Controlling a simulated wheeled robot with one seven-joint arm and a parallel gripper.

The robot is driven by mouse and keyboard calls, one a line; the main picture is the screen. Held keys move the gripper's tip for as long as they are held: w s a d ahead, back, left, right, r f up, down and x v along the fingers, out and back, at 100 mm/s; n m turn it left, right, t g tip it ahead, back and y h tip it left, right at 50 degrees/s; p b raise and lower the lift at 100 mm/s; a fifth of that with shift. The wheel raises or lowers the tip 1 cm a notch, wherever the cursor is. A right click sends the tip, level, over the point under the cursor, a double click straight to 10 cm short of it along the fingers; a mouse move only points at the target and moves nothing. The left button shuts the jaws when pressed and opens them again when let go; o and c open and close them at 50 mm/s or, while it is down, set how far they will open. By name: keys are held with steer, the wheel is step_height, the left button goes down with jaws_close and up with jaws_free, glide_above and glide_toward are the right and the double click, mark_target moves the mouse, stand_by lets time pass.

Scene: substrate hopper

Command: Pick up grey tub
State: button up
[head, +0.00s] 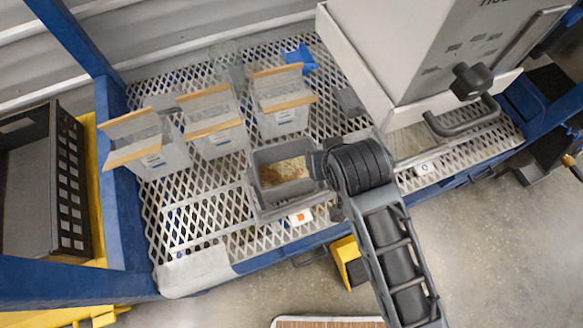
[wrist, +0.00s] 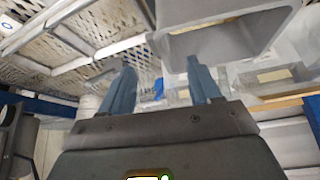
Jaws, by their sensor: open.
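The grey tub (head: 288,191) is an open rectangular tub with tan-brown material inside. It stands on the metal mesh bench top, left of the hopper, in the head view. In the wrist view its grey rim and wall (wrist: 225,42) show large at the top right. My gripper (head: 320,168) is at the tub's right side in the head view, mostly hidden behind my own wrist. In the wrist view my gripper (wrist: 160,66) has its two blue-grey fingers apart with nothing held between them. The right fingertip is close to the tub's edge; I cannot tell whether they touch.
Three clear bags with wooden top strips (head: 150,150) (head: 212,125) (head: 280,105) stand behind the tub. A clear jar (head: 227,62) and a blue scoop (head: 300,57) are farther back. The large hopper (head: 420,50) stands to the right. Bare mesh (head: 205,222) lies left of the tub.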

steer(key=x, duration=0.7)
steer(key=shift+d+b, duration=0.1)
steer(key=shift+b, duration=0.3)
jaws_close()
steer(key=shift+r, duration=0.1)
